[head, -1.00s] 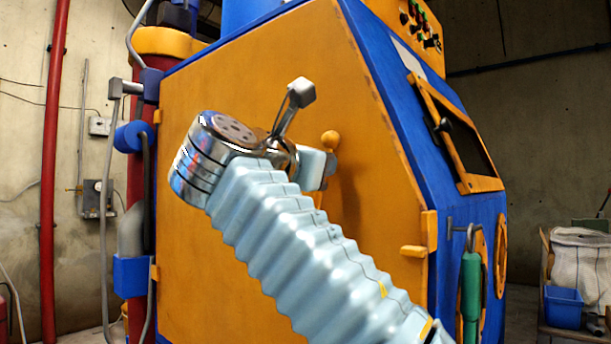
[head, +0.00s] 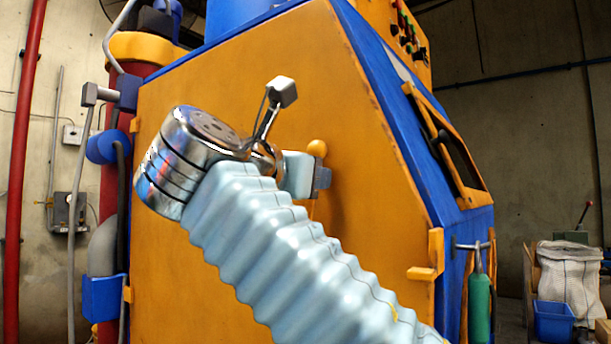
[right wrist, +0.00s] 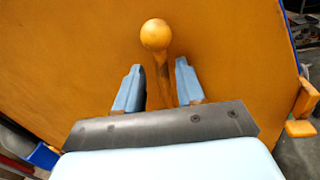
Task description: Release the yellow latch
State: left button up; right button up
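The yellow latch is a lever with a round ball knob (right wrist: 156,35) on top, standing out from the machine's orange side panel. The knob also shows in the head view (head: 316,148), just above my right gripper (head: 321,180). In the right wrist view my right gripper (right wrist: 158,84) is open, with its two pale blue fingers apart on either side of the lever's stem. The knob lies beyond the fingertips. I see gaps between the stem and both fingers. In the head view my right arm hides part of the panel and the lower stem. My left gripper is not in view.
The orange and blue machine (head: 210,100) fills the middle. An orange bracket (head: 428,262) and a green handle (head: 479,305) are at its right edge. A red pipe (head: 25,140) stands at the left. A blue bin (head: 553,320) and white sack (head: 570,275) are at the right.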

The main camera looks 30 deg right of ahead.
jog(key=v, duration=1.3)
jog(key=shift+s+a, duration=0.25)
jog(key=shift+a, duration=0.1)
jog(key=shift+f, duration=0.1)
